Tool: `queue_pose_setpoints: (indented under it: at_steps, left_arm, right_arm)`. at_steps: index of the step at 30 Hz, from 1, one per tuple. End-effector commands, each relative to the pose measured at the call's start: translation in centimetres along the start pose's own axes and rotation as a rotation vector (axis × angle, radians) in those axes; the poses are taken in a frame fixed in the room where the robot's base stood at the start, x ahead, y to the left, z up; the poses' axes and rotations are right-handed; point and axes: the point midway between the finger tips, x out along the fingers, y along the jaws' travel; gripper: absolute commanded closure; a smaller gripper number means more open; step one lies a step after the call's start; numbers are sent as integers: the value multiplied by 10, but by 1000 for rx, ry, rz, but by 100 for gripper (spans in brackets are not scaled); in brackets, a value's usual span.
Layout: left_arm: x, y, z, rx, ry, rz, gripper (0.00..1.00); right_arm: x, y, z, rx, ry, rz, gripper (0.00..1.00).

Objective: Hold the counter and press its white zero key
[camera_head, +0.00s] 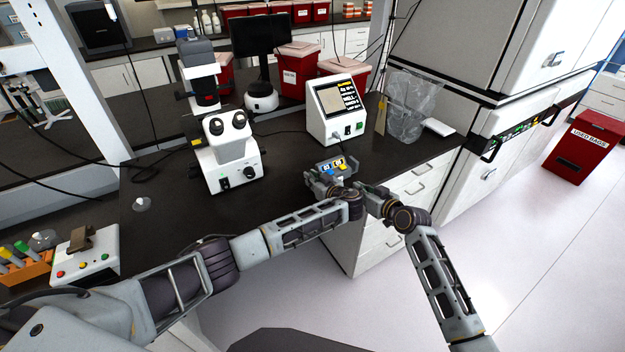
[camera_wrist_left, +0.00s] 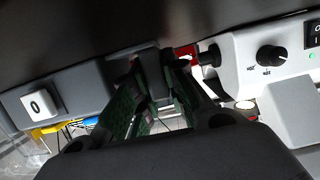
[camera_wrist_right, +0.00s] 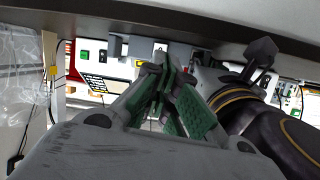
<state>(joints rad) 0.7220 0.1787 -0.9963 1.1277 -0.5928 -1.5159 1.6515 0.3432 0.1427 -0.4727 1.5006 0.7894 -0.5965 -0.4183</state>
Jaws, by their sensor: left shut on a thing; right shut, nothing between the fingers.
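The counter (camera_head: 336,167), a small grey box with blue and yellow keys, is near the bench's front edge in the head view. My left gripper (camera_head: 326,187) is shut on it from the near side. In the left wrist view the counter's grey body (camera_wrist_left: 82,92) shows its white zero key (camera_wrist_left: 40,103) at the left, with yellow and blue parts below. My left fingers (camera_wrist_left: 150,100) are in the middle of that view. My right gripper (camera_head: 364,190) is shut and empty, just right of the counter. Its fingertips (camera_wrist_right: 165,62) meet in the right wrist view. I cannot tell whether they touch the counter.
A white microscope (camera_head: 228,160) stands left of the counter. A white device with a screen (camera_head: 338,112) stands behind it. A clear bag (camera_head: 408,108) stands at the back right. The dark bench (camera_head: 270,185) is bare between microscope and counter.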

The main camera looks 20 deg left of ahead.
Motion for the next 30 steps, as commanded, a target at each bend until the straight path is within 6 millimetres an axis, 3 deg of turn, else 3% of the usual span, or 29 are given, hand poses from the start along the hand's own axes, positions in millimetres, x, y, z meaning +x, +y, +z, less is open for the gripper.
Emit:
queue_pose_setpoints:
  at_steps: [14, 20, 30]
  left_arm:
    - [0, 0, 1, 1, -1, 0, 100]
    - [0, 0, 1, 1, -1, 0, 100]
    - [0, 0, 1, 1, -1, 0, 100]
  right_arm:
    - [2, 4, 5, 71, -23, -12, 100]
    - [4, 11, 17, 260, -85, -45, 100]
    - [5, 18, 38, 726, -234, -134, 100]
